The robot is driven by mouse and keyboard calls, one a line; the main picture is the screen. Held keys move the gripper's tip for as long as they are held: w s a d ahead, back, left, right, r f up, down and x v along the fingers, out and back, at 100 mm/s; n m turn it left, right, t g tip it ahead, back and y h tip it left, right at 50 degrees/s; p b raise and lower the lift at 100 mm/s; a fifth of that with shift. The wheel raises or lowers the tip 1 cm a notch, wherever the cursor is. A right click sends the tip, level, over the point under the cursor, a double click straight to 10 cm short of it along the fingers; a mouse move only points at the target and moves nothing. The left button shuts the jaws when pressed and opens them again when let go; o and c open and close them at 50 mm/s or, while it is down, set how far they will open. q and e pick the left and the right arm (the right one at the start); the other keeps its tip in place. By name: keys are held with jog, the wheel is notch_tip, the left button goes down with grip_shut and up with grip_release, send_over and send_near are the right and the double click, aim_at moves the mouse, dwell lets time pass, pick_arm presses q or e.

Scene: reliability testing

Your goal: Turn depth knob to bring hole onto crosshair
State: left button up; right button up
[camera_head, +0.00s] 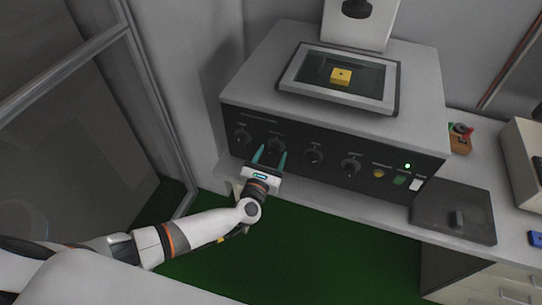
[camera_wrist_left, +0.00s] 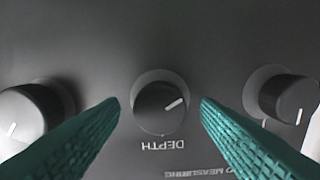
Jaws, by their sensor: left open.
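The depth knob (camera_wrist_left: 160,107) is round and dark with a white pointer line. In the left wrist view its DEPTH label reads upside down and the line points right and slightly up. In the head view this knob (camera_head: 276,145) is second from left on the front panel. My left gripper (camera_head: 270,157) is open, its teal fingers pointing at the panel. In the wrist view its fingertips (camera_wrist_left: 160,104) lie either side of the knob, with gaps. A yellow block (camera_head: 341,76) with a small dark hole lies on the machine's framed stage (camera_head: 293,75). No crosshair is visible. My right gripper is out of view.
Neighbouring knobs flank it in the wrist view, left (camera_wrist_left: 30,115) and right (camera_wrist_left: 282,97). More knobs (camera_head: 314,155), a yellow button (camera_head: 378,173) and a green button (camera_head: 399,180) continue rightward. A dark pad (camera_head: 455,200) lies on the bench. A glass partition stands at left.

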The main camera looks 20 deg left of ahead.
pick_arm(q)
jog(key=c, duration=1)
